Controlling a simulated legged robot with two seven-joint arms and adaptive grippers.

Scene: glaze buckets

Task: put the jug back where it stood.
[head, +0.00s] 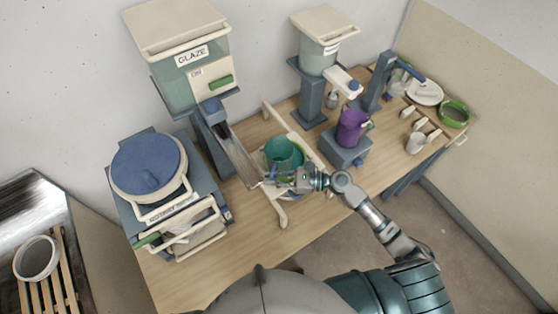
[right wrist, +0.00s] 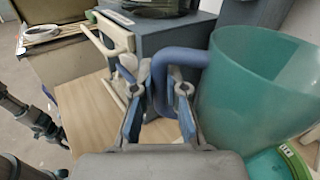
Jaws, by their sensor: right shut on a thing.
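A translucent teal jug (head: 283,151) is at the middle of the table in the head view. It also fills the right of the right wrist view (right wrist: 255,90), with its blue handle (right wrist: 178,58) towards me. My right gripper (head: 298,180) is shut on that handle; its fingers show on both sides of it in the right wrist view (right wrist: 160,108). The jug is over or in a green-rimmed round vessel (right wrist: 275,165); I cannot tell whether they touch. My left gripper is not in view.
A sloping trough (head: 235,150) leads from the glaze dispenser (head: 188,85) towards the jug. Cream rails (head: 280,215) stand beside it. A purple jug (head: 351,128) stands on a grey block (head: 346,154) to the right. A blue-lidded bucket (head: 148,165) is at left. Bare table lies in front.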

